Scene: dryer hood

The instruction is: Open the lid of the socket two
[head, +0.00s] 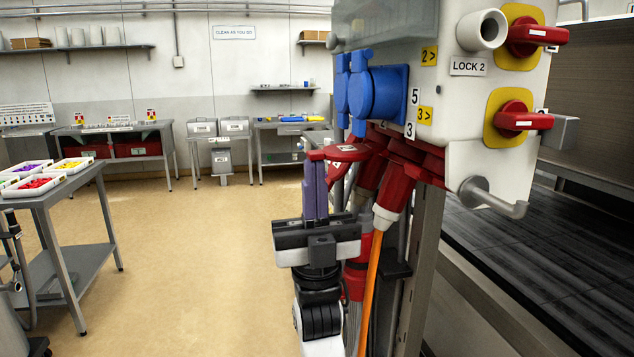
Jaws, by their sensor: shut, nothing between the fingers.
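A pale grey socket box (450,110) stands at centre right. Two blue sockets (378,94) with round blue covers are on its left side. Below them are red sockets (415,158), and a flat red lid (345,152) sticks out to the left. A yellow label "2 >" (429,56) is on the box right of the blue sockets; I cannot tell for certain which socket it marks. My gripper (315,168) points up, shut and empty, with its dark purple fingers just below and left of the red lid. I cannot tell whether they touch it.
A red plug with an orange cable (370,285) hangs just right of my gripper, beside a metal post (420,250). Red rotary switches (525,122) and a hook (495,198) are on the box's right. A table with trays (60,195) stands left; the floor between is clear.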

